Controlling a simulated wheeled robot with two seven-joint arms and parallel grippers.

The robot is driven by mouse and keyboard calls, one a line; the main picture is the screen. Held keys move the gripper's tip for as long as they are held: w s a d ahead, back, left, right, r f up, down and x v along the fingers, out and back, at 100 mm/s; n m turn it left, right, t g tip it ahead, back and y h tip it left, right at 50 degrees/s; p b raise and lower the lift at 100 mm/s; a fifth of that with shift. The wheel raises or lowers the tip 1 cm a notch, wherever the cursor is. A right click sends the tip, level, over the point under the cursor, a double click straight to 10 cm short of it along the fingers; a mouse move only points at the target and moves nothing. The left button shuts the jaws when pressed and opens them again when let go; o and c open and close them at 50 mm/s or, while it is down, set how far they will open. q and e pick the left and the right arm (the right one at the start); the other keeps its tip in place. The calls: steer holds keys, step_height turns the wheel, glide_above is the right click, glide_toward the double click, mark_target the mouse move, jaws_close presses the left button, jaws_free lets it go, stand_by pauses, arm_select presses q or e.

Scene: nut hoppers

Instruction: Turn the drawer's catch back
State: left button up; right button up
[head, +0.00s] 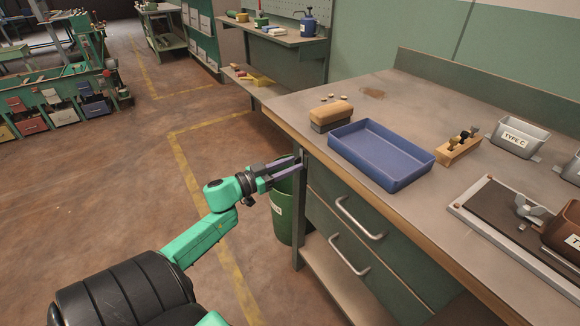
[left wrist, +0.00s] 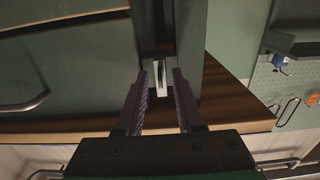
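The green drawer front (head: 335,205) with its silver bar handle (head: 357,218) is under the bench top, and it looks closed. In the left wrist view, a small pale catch (left wrist: 161,77) sits on the dark upright beside the green drawer front (left wrist: 75,65). My left gripper (head: 298,165) is at the bench's near left corner. In the left wrist view, its two fingers (left wrist: 160,90) are apart, with the catch between or just beyond their tips; I see no clear contact. The catch cannot be made out in the head view. My right gripper is not in view.
The bench top (head: 300,100) overhangs just above my left gripper. It holds a blue tray (head: 380,155), a wooden-topped block (head: 332,114) and a silver bin (head: 517,137). A green bin (head: 284,222) stands behind the gripper.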

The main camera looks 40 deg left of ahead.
arm_select(q)
jaws_close()
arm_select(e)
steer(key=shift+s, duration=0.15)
arm_select(q)
steer(key=m+p, duration=0.1)
steer(key=m, duration=1.1)
steer(key=shift+a+m, duration=0.15)
steer(key=shift+m, duration=0.15)
steer(key=m+b, duration=0.1)
steer(key=m, duration=0.2)
steer(key=shift+r+m, duration=0.1)
steer(key=shift+m, duration=1.2)
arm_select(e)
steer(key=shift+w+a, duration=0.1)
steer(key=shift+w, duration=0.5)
arm_select(q)
steer(key=shift+r, duration=0.1)
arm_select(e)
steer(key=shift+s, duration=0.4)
